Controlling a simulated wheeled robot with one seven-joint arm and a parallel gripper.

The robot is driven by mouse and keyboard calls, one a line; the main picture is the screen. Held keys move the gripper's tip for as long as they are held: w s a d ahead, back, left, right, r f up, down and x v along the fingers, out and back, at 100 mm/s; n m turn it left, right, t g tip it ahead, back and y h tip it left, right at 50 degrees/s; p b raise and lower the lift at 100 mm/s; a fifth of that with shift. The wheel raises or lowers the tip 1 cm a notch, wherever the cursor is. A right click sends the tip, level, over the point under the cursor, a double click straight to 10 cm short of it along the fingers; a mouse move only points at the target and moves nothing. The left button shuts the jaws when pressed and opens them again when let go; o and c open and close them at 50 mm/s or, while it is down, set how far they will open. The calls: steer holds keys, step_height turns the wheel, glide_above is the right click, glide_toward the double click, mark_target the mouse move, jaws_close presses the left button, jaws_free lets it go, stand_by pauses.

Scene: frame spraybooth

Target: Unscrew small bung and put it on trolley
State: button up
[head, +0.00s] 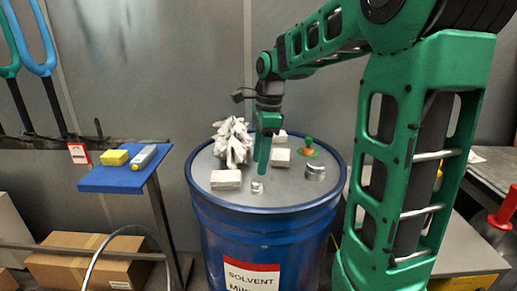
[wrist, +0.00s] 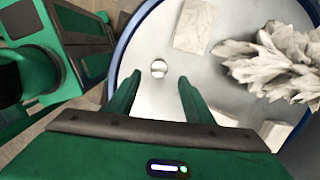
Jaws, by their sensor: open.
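The small bung (head: 257,187) is a short silvery metal cap on the grey top of the blue drum (head: 265,230), near its front edge. In the wrist view the small bung (wrist: 159,68) shows as a round shiny disc just beyond and between my fingertips. My gripper (head: 262,172) points down over the drum top. In the wrist view its fingers (wrist: 159,79) are apart with nothing between them. The gap from fingertips to bung is hard to judge. A small blue-topped stand, seemingly the trolley (head: 110,184), is at the left, apart from the drum.
A larger silvery cap (head: 315,172) and an orange-and-green item (head: 309,148) are right on the drum top. A yellow block (head: 115,158) and grey case (head: 144,157) occupy the trolley's back.

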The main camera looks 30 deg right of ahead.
mark_target(256, 181)
steer(key=f, duration=0.6)
steer(key=shift+w+a+f, duration=0.1)
steer(key=shift+a+f, duration=0.1)
steer(key=shift+a, duration=0.15)
steer(key=c, duration=1.1)
steer(key=o, duration=0.4)
steer(key=shift+r, duration=0.1)
steer(key=c, duration=0.3)
steer(key=n, duration=0.4)
steer(key=shift+w+n+g, duration=0.15)
steer(key=shift+n+g, duration=0.15)
steer(key=shift+c, duration=0.2)
steer(key=shift+n, duration=2.3)
